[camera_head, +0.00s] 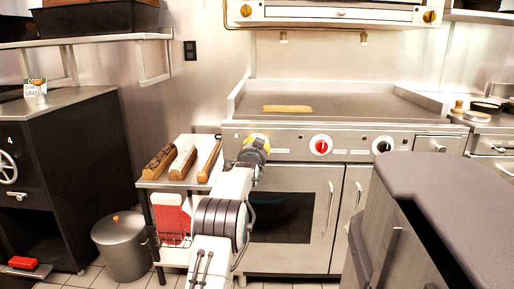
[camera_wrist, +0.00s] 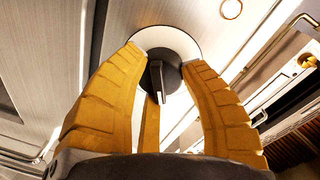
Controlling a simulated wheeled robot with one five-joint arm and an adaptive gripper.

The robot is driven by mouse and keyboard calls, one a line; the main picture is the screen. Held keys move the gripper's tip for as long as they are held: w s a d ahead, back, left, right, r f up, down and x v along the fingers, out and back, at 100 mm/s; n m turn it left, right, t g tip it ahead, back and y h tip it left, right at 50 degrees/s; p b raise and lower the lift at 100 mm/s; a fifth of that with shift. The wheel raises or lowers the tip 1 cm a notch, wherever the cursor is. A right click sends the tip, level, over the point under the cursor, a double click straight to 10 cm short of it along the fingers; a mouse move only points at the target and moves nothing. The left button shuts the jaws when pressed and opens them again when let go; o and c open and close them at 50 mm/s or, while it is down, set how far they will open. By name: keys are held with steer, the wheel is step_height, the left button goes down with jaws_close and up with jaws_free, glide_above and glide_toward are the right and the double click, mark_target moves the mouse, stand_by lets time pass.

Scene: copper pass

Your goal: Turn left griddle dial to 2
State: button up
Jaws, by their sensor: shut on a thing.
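The griddle (camera_head: 340,103) stands against the back wall, with its dials in a row on the front panel. My gripper (camera_head: 257,140) is at the leftmost dial position and hides that dial in the head view. In the wrist view, the left griddle dial (camera_wrist: 158,75) is black with a raised bar, on a round white plate (camera_wrist: 172,40). The yellow fingers of my gripper (camera_wrist: 165,85) are shut on the dial, one on each side. The plate's markings are not readable, so I cannot tell the setting.
A red dial (camera_head: 320,145) and a black dial (camera_head: 383,145) sit further right on the panel. A small side table (camera_head: 150,183) with wooden-handled tools stands left of my arm. A grey counter (camera_head: 455,205) fills the right foreground. A lidded bin (camera_head: 121,248) stands on the floor.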

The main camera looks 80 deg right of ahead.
steer(key=shift+w+r, duration=0.1)
steer(key=shift+r, duration=0.2)
steer(key=o, duration=1.2)
steer(key=shift+f, duration=0.2)
steer(key=a, duration=1.2)
steer(key=shift+r, duration=0.3)
